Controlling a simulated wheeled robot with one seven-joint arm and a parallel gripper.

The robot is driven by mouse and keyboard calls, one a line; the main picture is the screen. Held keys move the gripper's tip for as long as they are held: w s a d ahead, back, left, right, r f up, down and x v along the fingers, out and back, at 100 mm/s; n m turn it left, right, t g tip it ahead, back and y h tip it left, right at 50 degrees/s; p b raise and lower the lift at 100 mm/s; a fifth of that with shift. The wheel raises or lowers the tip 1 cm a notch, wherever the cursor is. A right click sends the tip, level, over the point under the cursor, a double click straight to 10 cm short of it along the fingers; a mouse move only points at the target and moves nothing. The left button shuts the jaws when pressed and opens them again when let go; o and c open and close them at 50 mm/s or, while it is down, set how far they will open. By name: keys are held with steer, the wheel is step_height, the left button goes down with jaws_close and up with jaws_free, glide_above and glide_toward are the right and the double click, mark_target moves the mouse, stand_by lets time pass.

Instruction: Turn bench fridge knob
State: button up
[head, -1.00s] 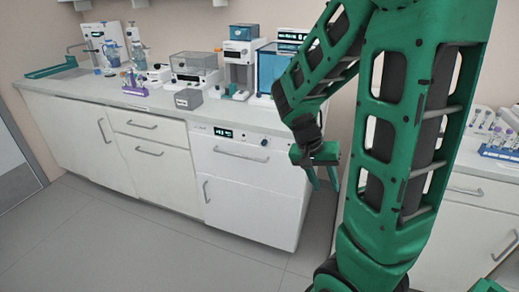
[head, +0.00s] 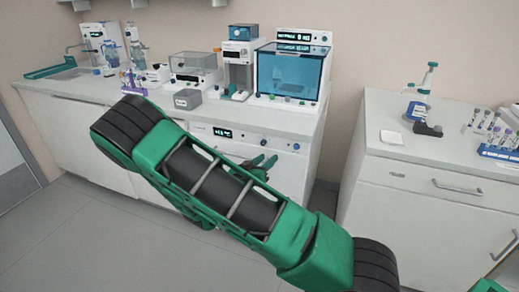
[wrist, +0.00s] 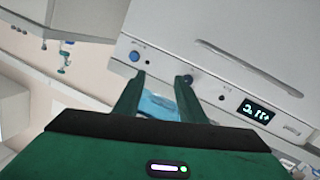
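The bench fridge (head: 250,152) is the white front under the counter, with a lit display (head: 222,132) and knobs on its top strip. In the wrist view the panel is turned over, with the display (wrist: 257,111) at right. A dark knob (wrist: 190,79) shows beside my right fingertip, and a blue knob (wrist: 134,57) lies just beyond my left fingertip. The blue knob also shows in the head view (head: 296,147). My gripper (wrist: 160,78) is open and empty, facing the panel. Contact with either knob cannot be told. In the head view my arm hides much of the fridge.
A long handle (wrist: 248,68) crosses the fridge front near the knobs. The counter (head: 270,118) above carries a blue-windowed box (head: 290,75) and other lab devices. A second cabinet (head: 430,180) stands at right, past a gap. The floor at left is clear.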

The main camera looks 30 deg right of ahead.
mark_target(262, 144)
steer(key=w+a+f+n+t, duration=0.1)
steer(key=w+a+n+t, duration=0.1)
steer(key=w+a+t, duration=0.15)
steer(key=shift+y, duration=0.3)
steer(key=x, duration=1)
steer(key=shift+w+a, duration=0.1)
jaws_close()
